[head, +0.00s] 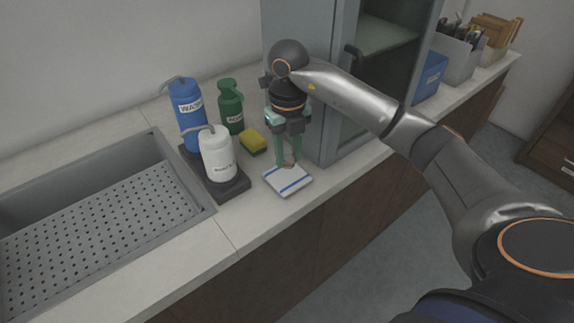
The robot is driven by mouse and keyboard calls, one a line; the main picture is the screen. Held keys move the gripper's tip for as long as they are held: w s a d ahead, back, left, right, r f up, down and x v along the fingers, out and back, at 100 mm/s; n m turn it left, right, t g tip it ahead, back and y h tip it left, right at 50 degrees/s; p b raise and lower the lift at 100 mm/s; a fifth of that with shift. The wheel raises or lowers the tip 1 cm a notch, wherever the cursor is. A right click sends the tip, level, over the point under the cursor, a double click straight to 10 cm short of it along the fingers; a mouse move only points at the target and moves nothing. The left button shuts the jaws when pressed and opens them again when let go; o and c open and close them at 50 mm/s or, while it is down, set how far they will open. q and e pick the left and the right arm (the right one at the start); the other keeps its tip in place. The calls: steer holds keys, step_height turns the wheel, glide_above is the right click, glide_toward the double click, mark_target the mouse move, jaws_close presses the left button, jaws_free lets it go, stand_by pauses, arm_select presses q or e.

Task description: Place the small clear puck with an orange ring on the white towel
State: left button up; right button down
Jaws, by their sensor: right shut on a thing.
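The white towel (287,185) with blue stripes lies folded flat on the counter, right of the bottle tray. My right gripper (288,162) points straight down over the towel's back part, its green fingers closed. The puck (289,165) shows only as a small orange-brown bit between the fingertips, right at the towel. Most of it is hidden by the fingers, and I cannot tell whether it touches the towel. My left gripper is not in the view.
A white bottle (218,158) and a blue wash bottle (187,113) stand on a dark tray (232,188) to the left. A green bottle (231,108) and a yellow sponge (252,141) are behind. A grey cabinet (341,95) stands close right. The sink (100,215) is far left.

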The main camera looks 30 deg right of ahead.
mark_target(287, 175)
steer(key=shift+w+d+f, duration=0.3)
steer(key=shift+w+f, duration=0.3)
steer(key=shift+f, duration=1.75)
steer(key=shift+f, duration=0.15)
steer(key=c, duration=0.6)
jaws_free()
steer(key=shift+o, duration=0.2)
step_height(287, 175, up, 12)
steer(key=shift+r+p, duration=0.2)
steer(key=shift+p, duration=0.4)
